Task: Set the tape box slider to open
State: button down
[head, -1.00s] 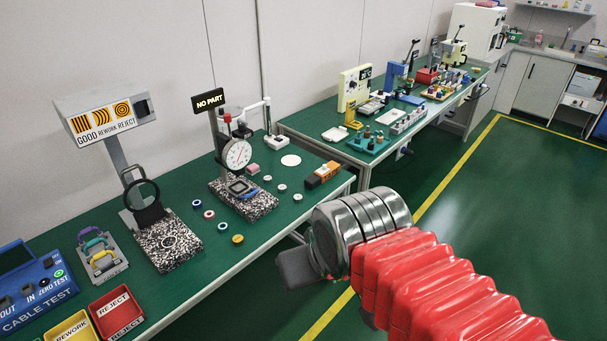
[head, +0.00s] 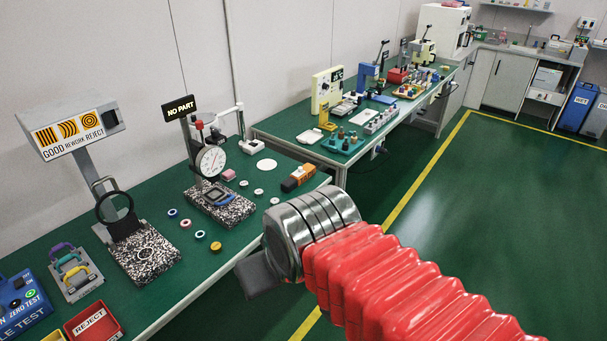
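I cannot pick out the tape box or its slider for sure in the head view. A small orange and black block (head: 298,178) lies at the far right end of the near green bench (head: 165,303); I cannot tell whether it is the tape box. My gripper (head: 257,274) shows as a dark grey block beyond the silver wrist, in front of the bench's front edge and apart from that block. Its fingers are not clear, so whether it is open or shut does not show.
The near bench holds a dial gauge stand (head: 211,162), a ring-lens stand (head: 116,205), a red reject bin (head: 94,324) and small rings. A second bench (head: 290,128) with several devices stands beyond. Green floor (head: 480,210) is open on the right.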

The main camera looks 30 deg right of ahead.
aim_at(300, 172)
jog(key=z, duration=0.05)
jog(key=i, duration=1)
jog(key=u, duration=0.05)
